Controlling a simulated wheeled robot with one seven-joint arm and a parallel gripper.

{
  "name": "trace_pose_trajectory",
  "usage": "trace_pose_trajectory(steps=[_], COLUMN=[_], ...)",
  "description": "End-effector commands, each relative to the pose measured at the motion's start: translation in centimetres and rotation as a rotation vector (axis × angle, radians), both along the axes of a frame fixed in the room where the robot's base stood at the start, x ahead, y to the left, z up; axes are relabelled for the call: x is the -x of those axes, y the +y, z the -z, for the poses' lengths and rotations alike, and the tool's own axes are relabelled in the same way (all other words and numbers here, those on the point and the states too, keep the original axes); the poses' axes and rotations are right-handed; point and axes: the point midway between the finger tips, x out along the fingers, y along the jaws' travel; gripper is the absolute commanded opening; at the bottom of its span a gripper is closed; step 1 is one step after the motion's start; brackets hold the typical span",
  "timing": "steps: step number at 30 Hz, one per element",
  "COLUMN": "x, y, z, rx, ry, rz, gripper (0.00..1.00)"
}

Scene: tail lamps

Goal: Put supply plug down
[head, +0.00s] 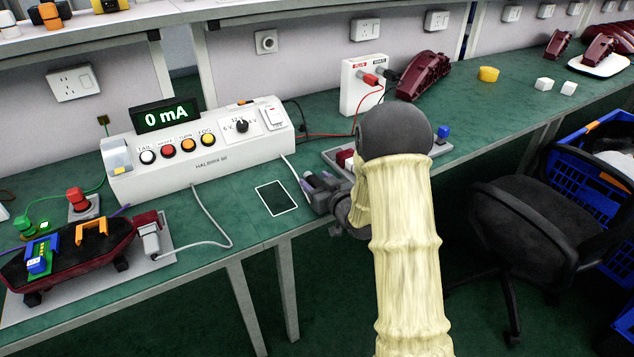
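My gripper (318,190) is low over the front edge of the green bench, right of a dark, white-outlined rectangle (277,198). Its fingers are small and partly hidden by my arm, so their opening is unclear. A pale cable (291,170) runs from the tester's right end down to the fingers; no plug can be made out there. A grey plug (150,238) on another pale cable sits at the right end of the dark red tail lamp (75,256). The tester (200,150) reads 0 mA.
A white supply box (362,85) with red and black plugs stands behind my arm. A grey tray (440,147) with small blocks is partly hidden by my arm. A black chair (520,225) and blue crates (590,165) stand at right. Bench space around the outlined rectangle is clear.

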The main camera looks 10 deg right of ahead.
Motion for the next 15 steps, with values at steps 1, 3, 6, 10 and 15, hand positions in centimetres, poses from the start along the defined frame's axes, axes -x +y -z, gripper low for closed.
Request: trace_pose_trajectory(steps=[1,3,6,10,15], x=[0.0,0.0,0.0,0.0,1.8], y=[0.0,0.0,0.0,0.0,-0.7], z=[0.0,0.0,0.0,-0.4,-0.5], rx=[0.000,0.000,0.000,0.000,-0.001], ry=[0.000,0.000,0.000,0.000,0.002], rz=[0.000,0.000,0.000,0.000,0.003], gripper=[0.52,0.52,0.52,0.52,0.52])
